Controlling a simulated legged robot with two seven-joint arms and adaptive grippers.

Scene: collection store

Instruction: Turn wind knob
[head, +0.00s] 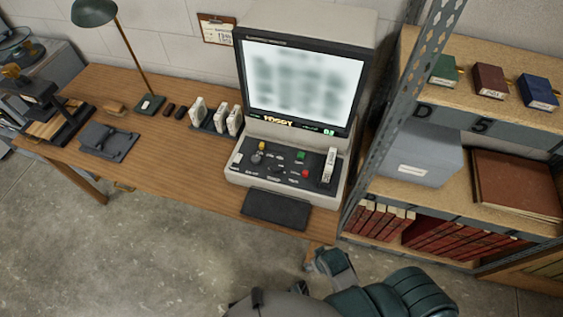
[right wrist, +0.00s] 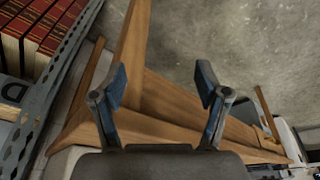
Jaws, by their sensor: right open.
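A beige reader machine (head: 305,40) with a large lit, blurred screen (head: 293,83) stands on the wooden desk. Its dark sloped control panel (head: 278,172) carries a yellow-topped control (head: 262,146), a green button (head: 301,155), a red button (head: 305,174), a white lever-like part (head: 329,165) and small dark controls. The labels are too small to tell which is the wind knob. My right gripper (right wrist: 162,82) is open and empty in the right wrist view, with wooden desk parts and floor beyond it. My right arm shows low in the head view, below the panel. My left gripper is not in view.
A black pad (head: 276,209) lies at the desk's front edge, below the panel. White boxes (head: 215,118) and a green lamp (head: 95,12) stand left of the machine. A metal shelf post (head: 400,105) with books and boxes rises close on the right. The floor (head: 170,240) in front is clear.

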